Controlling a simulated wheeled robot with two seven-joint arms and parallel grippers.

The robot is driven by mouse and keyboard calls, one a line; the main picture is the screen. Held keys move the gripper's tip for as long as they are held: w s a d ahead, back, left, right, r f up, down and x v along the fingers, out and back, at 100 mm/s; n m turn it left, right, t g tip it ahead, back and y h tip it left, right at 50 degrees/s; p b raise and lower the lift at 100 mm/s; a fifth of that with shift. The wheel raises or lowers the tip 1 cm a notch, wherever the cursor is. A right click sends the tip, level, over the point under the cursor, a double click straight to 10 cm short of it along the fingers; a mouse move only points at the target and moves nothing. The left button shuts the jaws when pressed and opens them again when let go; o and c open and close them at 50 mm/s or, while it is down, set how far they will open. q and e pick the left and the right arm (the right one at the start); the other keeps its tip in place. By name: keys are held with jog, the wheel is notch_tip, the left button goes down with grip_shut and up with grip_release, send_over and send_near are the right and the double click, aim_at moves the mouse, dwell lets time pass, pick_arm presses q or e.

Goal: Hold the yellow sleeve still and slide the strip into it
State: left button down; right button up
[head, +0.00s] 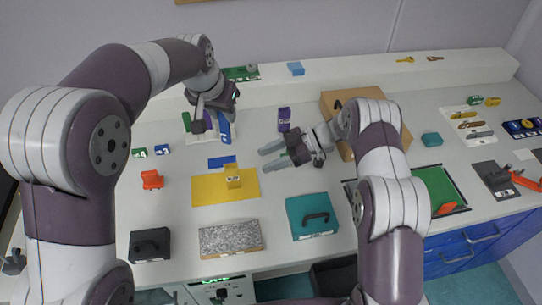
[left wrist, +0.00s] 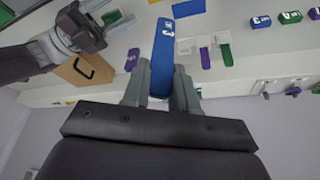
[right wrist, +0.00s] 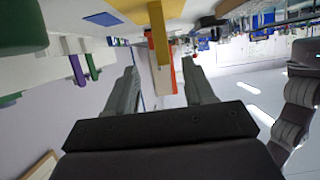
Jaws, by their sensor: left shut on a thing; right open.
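The yellow sleeve (head: 232,176) stands upright on a yellow mat (head: 207,192) in the middle of the table. It also shows in the right wrist view (right wrist: 159,35), ahead of the fingers and between them in the picture. My right gripper (head: 267,157) is open and empty, to the right of the sleeve and apart from it. My left gripper (head: 213,118) is shut on a blue strip (head: 224,131) behind the mat, near a white rack. In the left wrist view the strip (left wrist: 162,50) sticks out past the fingertips. The sleeve's opening cannot be made out.
The white rack (left wrist: 203,46) also holds green and purple strips. A flat blue pad (head: 221,162) lies behind the yellow mat. A purple block (head: 284,118) and a cardboard box (head: 335,100) stand behind my right gripper. A teal box (head: 300,228) and a speckled tray (head: 230,239) are in front.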

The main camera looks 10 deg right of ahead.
aim_at(232, 174)
jog(key=x, duration=1.1)
jog(key=shift+s+a+f, duration=0.1)
jog(key=shift+a+f, duration=0.1)
jog(key=shift+a, duration=0.15)
grip_shut()
pick_arm(q)
jog(key=f+n, duration=0.1)
jog(key=f, duration=0.1)
jog(key=f+n, duration=0.1)
jog(key=s+f+n+y, duration=0.1)
jog(key=f, duration=0.1)
jog(key=shift+d+f, duration=0.25)
jog(key=shift+f, duration=0.1)
jog(key=shift+w+a+f+n+y, duration=0.2)
jog(key=shift+w+f+n+y, duration=0.1)
jog(key=shift+n, duration=0.4)
jog(key=shift+w+a+r+n+y, duration=0.1)
jog(key=shift+w+n+y, duration=0.05)
jog(key=shift+n, duration=0.35)
jog(key=shift+w+r+n+y, duration=0.1)
jog(key=shift+n+y, duration=0.05)
jog(key=shift+n, duration=0.35)
